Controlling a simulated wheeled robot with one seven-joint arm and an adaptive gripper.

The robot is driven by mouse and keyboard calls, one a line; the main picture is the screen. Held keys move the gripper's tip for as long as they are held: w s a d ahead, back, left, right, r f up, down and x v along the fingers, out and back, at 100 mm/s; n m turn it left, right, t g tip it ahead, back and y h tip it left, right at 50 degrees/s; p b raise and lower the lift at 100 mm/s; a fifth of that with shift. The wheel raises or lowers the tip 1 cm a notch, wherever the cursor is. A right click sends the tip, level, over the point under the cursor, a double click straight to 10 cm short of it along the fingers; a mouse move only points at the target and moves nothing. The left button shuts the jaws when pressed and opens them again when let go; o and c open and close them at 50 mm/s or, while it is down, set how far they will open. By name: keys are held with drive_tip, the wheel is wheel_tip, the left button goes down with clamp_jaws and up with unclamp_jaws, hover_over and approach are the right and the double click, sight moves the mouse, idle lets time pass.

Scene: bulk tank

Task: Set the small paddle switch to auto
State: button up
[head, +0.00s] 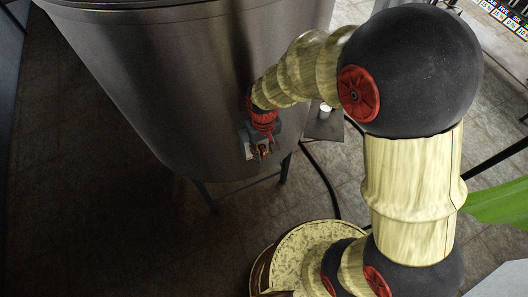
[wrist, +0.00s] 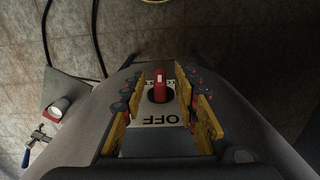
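The small paddle switch (wrist: 159,86) is red with a white mark near its top. It sits in a dark round socket on a pale plate (wrist: 158,108). The plate reads OFF, upside down in the wrist view, on the side nearer the picture's bottom; any other label is hidden or not readable. My gripper (wrist: 163,80) is open, with one yellow-padded finger on each side of the paddle and a visible gap on both sides. In the head view my gripper (head: 259,148) is at the tank's side and mostly hides the switch.
The large steel tank (head: 150,80) stands on legs at the left. A small grey stand (head: 324,125) with a white cup (head: 325,108) is right of my gripper. A dark hose (head: 322,180) runs down to the floor. A blue-handled fitting (wrist: 27,157) shows at the wrist view's lower left.

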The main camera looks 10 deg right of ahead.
drive_tip(key=shift+f, duration=0.7)
drive_tip(key=c, duration=0.3)
drive_tip(key=c, duration=0.4)
clamp_jaws()
